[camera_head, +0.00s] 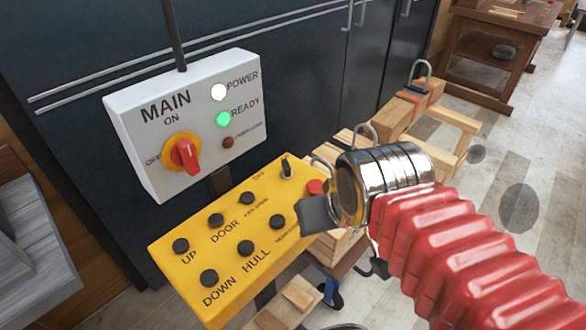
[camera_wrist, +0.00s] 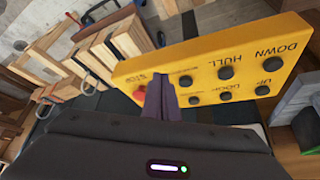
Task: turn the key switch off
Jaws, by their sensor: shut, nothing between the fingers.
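The key switch (camera_head: 287,168) sits at the upper right corner of the yellow control panel (camera_head: 190,262), with a small dark key standing in it. An "OFF" label is printed to its left. I cannot tell its exact turn angle. My gripper (camera_head: 308,212) is in front of the panel's right end, below the key in the picture and apart from it. Its dark fingers are shut and empty. In the wrist view my gripper (camera_wrist: 160,88) covers part of the panel near the red stop button (camera_wrist: 139,96); the key cannot be made out there.
A white box (camera_head: 136,110) above the panel has a red rotary switch (camera_head: 184,155), a lit white lamp and a lit green lamp. Several black buttons (camera_head: 248,198) dot the panel. Wooden blocks (camera_head: 410,105) stand behind my arm. Open floor lies at the right.

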